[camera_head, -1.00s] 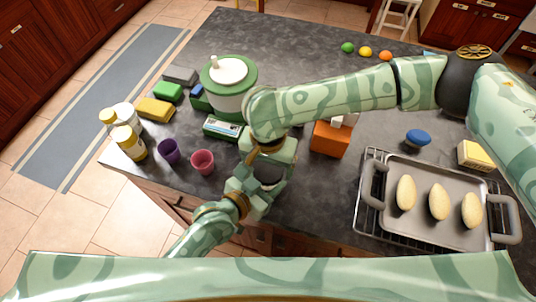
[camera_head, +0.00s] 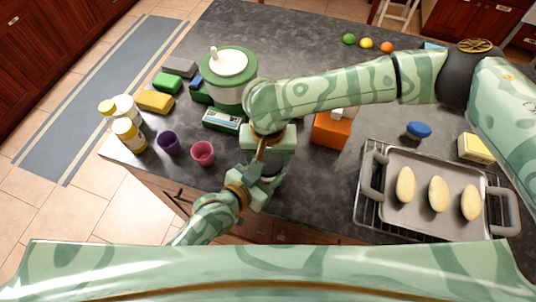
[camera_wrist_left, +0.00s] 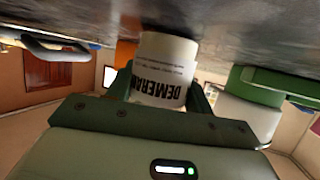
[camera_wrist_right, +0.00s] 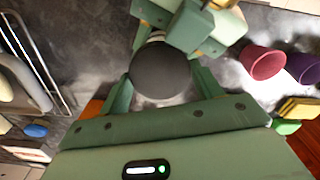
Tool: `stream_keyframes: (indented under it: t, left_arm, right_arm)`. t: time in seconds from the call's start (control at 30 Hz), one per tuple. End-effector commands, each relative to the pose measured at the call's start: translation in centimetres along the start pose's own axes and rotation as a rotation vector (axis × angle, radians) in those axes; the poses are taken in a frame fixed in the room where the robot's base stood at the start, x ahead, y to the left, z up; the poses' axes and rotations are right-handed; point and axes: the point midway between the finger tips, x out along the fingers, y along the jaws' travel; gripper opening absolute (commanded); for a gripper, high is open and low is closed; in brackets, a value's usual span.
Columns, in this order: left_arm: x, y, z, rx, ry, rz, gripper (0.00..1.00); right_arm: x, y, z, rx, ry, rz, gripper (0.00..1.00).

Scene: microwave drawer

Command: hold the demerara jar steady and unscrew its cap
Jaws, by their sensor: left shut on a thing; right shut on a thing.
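The demerara jar (camera_wrist_left: 165,68) is white with black "DEMERARA" lettering, which appears upside down in the left wrist view. My left gripper (camera_wrist_left: 160,92) is shut on the jar's body, with a finger at each side. The jar's round dark grey cap (camera_wrist_right: 160,70) shows in the right wrist view. My right gripper (camera_wrist_right: 160,82) is shut around the cap from above. In the head view the two grippers meet over the counter's front part, and my arms hide most of the jar. I cannot tell how loose the cap is.
A purple cup (camera_head: 168,142) and a pink cup (camera_head: 202,153) stand left of the grippers. A green-and-white canister (camera_head: 229,75) stands behind them. An orange box (camera_head: 331,130) and a grey tray (camera_head: 400,218) with oval loaves are to the right.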

Motion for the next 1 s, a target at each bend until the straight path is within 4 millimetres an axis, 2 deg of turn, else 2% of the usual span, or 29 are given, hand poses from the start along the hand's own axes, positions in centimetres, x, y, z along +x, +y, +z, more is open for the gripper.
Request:
stream_keyframes:
  t: [0.07,0.1,0.13,0.17,0.43,0.7,0.83,0.93,1.0]
  left_arm:
    - [0.0,0.0,0.0,0.000,-0.001,0.000,0.00]
    - [0.0,0.0,0.0,0.000,-0.001,0.000,0.00]
    - [0.0,0.0,0.0,0.000,-0.001,0.000,0.00]
    - [0.0,0.0,0.0,0.000,-0.001,0.000,0.00]
    - [0.0,0.0,0.0,0.000,-0.001,0.000,0.00]
    - [0.0,0.0,0.0,0.000,-0.001,0.000,0.00]
    - [0.0,0.0,0.0,0.000,-0.001,0.000,0.00]
    - [0.0,0.0,0.0,0.000,-0.001,0.000,0.00]
    - [0.0,0.0,0.0,0.000,-0.001,0.000,0.00]
  right_arm:
    - [0.0,0.0,0.0,0.001,0.000,-0.001,0.37]
    - [0.0,0.0,0.0,0.001,0.000,-0.001,0.76]
    - [0.0,0.0,0.0,0.001,0.000,-0.001,0.84]
    - [0.0,0.0,0.0,0.001,0.000,0.000,0.86]
    - [-0.2,0.0,0.0,0.002,0.001,0.000,0.86]
    - [-3.8,0.0,-0.1,0.001,0.004,0.000,0.86]
    - [-4.5,0.0,0.0,0.002,0.000,0.001,0.83]
    - [-3.7,-0.2,1.0,0.006,-0.033,-0.009,0.83]
    - [-3.7,-1.5,2.4,0.016,-0.085,-0.066,0.83]
